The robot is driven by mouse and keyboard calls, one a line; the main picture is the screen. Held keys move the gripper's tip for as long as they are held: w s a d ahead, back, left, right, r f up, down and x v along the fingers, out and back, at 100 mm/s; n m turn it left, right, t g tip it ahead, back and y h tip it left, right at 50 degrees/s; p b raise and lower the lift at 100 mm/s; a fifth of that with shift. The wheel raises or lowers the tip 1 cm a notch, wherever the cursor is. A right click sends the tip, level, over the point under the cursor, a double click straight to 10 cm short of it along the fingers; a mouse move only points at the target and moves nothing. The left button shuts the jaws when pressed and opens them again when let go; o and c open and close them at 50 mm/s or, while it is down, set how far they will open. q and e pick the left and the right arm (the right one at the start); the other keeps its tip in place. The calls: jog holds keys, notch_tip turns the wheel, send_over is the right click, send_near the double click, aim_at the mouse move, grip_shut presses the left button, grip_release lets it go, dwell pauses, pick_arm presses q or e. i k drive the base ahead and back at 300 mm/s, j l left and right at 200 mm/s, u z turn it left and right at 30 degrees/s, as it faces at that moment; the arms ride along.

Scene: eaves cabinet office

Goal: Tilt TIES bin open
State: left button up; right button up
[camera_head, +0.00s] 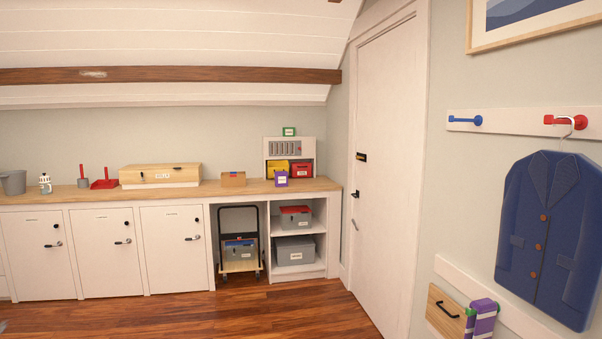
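A light wooden bin front (436,316) with a black bar handle sits low on the right wall, by a white rail. It looks closed against the wall. A small pale label is under its handle, too small to read, so I cannot confirm that it says TIES. Purple and green striped pieces (484,316), possibly ties, are just right of it and cover part of its right side. Neither of my grippers shows in the head view.
A blue jacket (552,232) hangs above the bin from a red hook (566,121). A blue hook (465,120) is empty. A white door (384,180) is shut left of the bin. A counter (235,188) with cabinets runs along the back. The wooden floor (270,315) before it looks clear.

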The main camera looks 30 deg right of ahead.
aim_at(298, 169)
jog(key=i+l+z, duration=0.55)
jog(key=i+z, duration=0.15)
jog(key=i, duration=0.25)
jog(key=i+l+z, duration=0.1)
jog(key=i+z, duration=0.25)
jog(key=i, duration=0.15)
jog(key=i+z, duration=0.1)
jog(key=i, duration=2.1)
